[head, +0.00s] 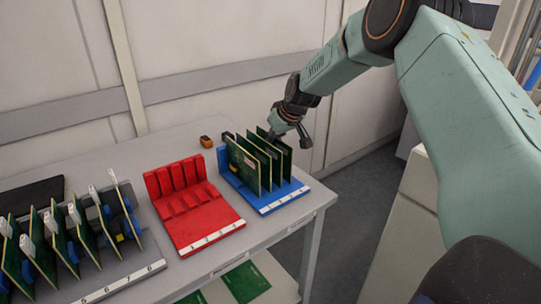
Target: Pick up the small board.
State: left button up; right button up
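Several green boards (243,165) stand upright in the slots of a blue rack (284,197) on the table. Which of them is the small board, I cannot tell. My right gripper (289,138) is at the back right end of these boards, close above the rearmost one. Its fingers look spread apart with nothing seen between them. Whether it touches a board is not clear. My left gripper is not in view.
An empty red rack (225,227) stands left of the blue one. A dark numbered rack (152,258) at the left holds several green boards with white tags. A small orange block (206,141) lies behind. More green boards (246,281) lie on a lower shelf.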

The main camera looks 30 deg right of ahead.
jog(key=shift+s+d+r, duration=0.15)
jog(key=shift+s+d, duration=0.05)
jog(key=shift+s, duration=0.1)
grip_shut()
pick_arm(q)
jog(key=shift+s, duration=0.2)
pick_arm(e)
jog(key=shift+w+a, duration=0.15)
pick_arm(q)
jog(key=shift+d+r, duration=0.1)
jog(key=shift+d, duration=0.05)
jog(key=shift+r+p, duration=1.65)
jog(key=shift+p, duration=0.05)
pick_arm(e)
notch_tip(320, 180, up, 18)
